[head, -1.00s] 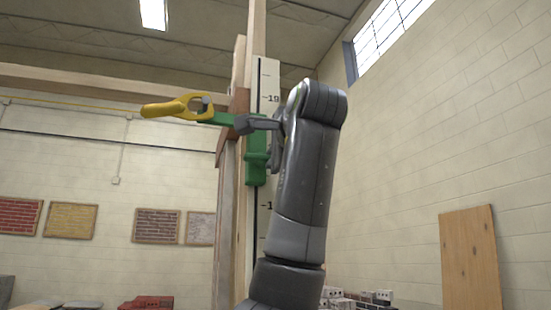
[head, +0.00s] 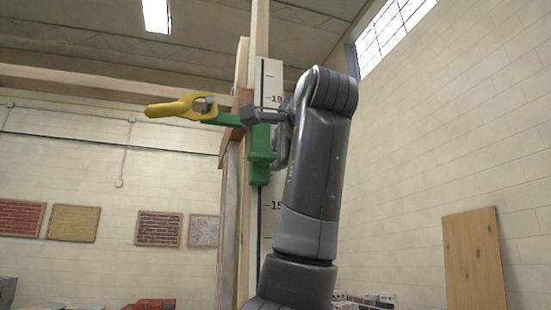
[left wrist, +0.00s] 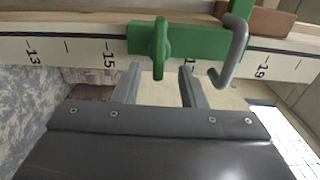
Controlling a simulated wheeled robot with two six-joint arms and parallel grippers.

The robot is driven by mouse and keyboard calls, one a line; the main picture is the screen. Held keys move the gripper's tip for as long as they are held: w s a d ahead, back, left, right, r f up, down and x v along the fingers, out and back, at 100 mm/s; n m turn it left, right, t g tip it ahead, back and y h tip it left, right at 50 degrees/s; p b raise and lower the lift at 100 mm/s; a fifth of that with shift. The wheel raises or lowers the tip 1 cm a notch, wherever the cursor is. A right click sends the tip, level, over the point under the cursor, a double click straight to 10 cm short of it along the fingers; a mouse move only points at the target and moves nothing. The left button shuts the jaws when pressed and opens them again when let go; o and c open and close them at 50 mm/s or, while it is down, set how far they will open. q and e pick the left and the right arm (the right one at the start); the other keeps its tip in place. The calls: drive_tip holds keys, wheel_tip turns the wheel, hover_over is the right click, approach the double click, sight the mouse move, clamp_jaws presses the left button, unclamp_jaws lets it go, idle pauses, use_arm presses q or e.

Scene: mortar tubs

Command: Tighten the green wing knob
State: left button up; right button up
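The green wing knob (left wrist: 160,47) shows in the left wrist view, on a green bracket (left wrist: 195,42) clamped around a white numbered rule. The knob lies just beyond and between the fingertips of my left gripper (left wrist: 157,72), which is open and empty. My left gripper (head: 280,145) is at the bracket's right side. My arm hides the knob in that view. My right gripper is out of view.
A grey hook (left wrist: 236,50) curves down beside the knob on its right in the left wrist view, close to the right finger. A wooden post (head: 231,210) stands behind the rule. A wooden board (head: 473,262) leans at the right wall.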

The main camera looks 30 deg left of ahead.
use_arm(q)
drive_tip(key=b+v, duration=0.3)
drive_tip(key=v, duration=1.2)
drive_tip(key=shift+s, duration=0.25)
drive_tip(key=shift+a, duration=0.15)
